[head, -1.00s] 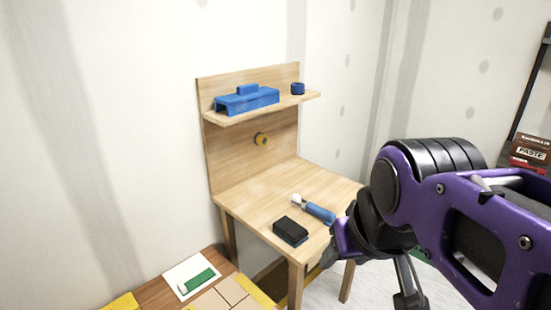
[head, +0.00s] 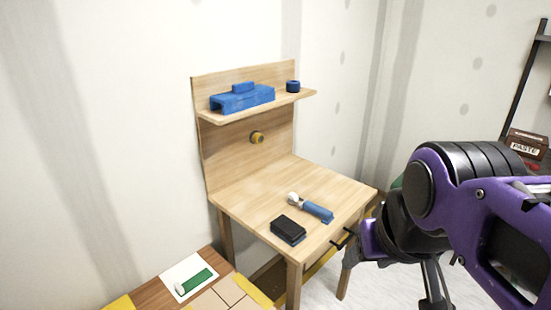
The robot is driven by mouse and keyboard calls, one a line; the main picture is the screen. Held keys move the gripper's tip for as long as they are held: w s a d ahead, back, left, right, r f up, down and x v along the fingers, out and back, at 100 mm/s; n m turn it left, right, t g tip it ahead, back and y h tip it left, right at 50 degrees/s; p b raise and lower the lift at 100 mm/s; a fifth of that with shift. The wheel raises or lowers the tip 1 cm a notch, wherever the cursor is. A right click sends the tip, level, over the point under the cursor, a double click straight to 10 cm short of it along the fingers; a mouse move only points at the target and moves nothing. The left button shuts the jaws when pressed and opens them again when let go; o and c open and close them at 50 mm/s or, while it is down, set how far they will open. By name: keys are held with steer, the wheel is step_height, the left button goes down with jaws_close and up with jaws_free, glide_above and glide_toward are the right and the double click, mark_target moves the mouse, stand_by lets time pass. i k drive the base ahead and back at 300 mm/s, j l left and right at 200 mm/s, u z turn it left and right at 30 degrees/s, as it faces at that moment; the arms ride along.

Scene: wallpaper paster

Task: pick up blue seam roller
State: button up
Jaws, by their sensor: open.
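The blue seam roller (head: 318,212) lies on the wooden table (head: 240,200), with its blue handle toward the front right and its pale roller head toward the back left. My gripper (head: 344,238) is open at the table's right front side, to the right of and nearer than the seam roller. Dark finger parts show at its left end. It is apart from the roller in the picture, and nothing shows between its fingers. My purple arm hides part of the area to the right of the table.
A black block with a blue base (head: 288,231) lies on the table in front of the roller. A shelf above holds a blue tool (head: 242,99) and a blue ring (head: 293,86). A paste box (head: 528,143) stands far right.

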mark_target(327, 215)
steer(key=i+l, duration=0.2)
steer(key=l, duration=0.15)
steer(key=i+l+u, duration=0.1)
steer(key=l, duration=0.2)
steer(key=i+l+u, duration=0.1)
steer(key=i+l, duration=0.3)
steer(key=l, duration=0.35)
steer(key=i+l+u, duration=0.1)
steer(key=l, duration=0.25)
steer(key=i+l, duration=0.2)
steer(key=l, duration=0.15)
steer(key=u, duration=0.05)
